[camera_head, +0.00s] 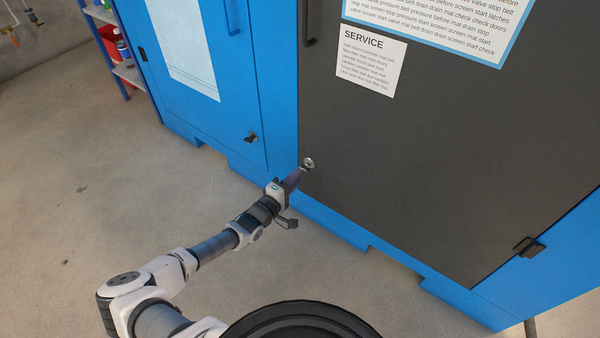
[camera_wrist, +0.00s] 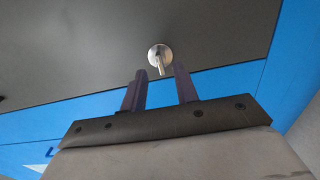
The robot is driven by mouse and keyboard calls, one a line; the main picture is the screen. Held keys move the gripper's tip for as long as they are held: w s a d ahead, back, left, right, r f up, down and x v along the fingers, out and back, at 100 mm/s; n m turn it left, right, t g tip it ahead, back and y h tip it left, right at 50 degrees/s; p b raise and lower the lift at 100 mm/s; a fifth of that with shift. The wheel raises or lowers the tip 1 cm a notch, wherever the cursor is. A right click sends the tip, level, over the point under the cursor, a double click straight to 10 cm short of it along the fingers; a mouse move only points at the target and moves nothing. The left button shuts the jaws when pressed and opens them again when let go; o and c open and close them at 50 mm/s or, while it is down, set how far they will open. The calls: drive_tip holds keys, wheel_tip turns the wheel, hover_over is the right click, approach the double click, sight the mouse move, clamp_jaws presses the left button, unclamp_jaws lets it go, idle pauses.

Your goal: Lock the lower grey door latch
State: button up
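The grey door (camera_head: 430,150) is a dark panel set in a blue cabinet. Its lower latch (camera_head: 309,162) is a small round silver fitting near the door's lower left edge. In the wrist view the latch (camera_wrist: 159,56) has a round base and a short lever pointing down toward my fingers. My gripper (camera_head: 298,178) is at the end of the outstretched arm, just below and left of the latch. In the wrist view my gripper (camera_wrist: 159,78) has its two fingers apart, with the lever's lower end close to the gap between the tips. Contact cannot be told.
A blue door (camera_head: 215,80) with a dark latch (camera_head: 251,138) is to the left. A dark hinge (camera_head: 529,247) is at the grey door's lower right. A shelf (camera_head: 128,70) with bottles stands at upper left. The concrete floor (camera_head: 90,190) is clear at left.

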drive_tip(key=p+v, duration=0.1)
drive_tip(key=v, duration=0.9)
drive_tip(key=shift+s+a+p, duration=0.15)
drive_tip(key=shift+s+p, duration=0.15)
drive_tip(key=shift+p, duration=0.1)
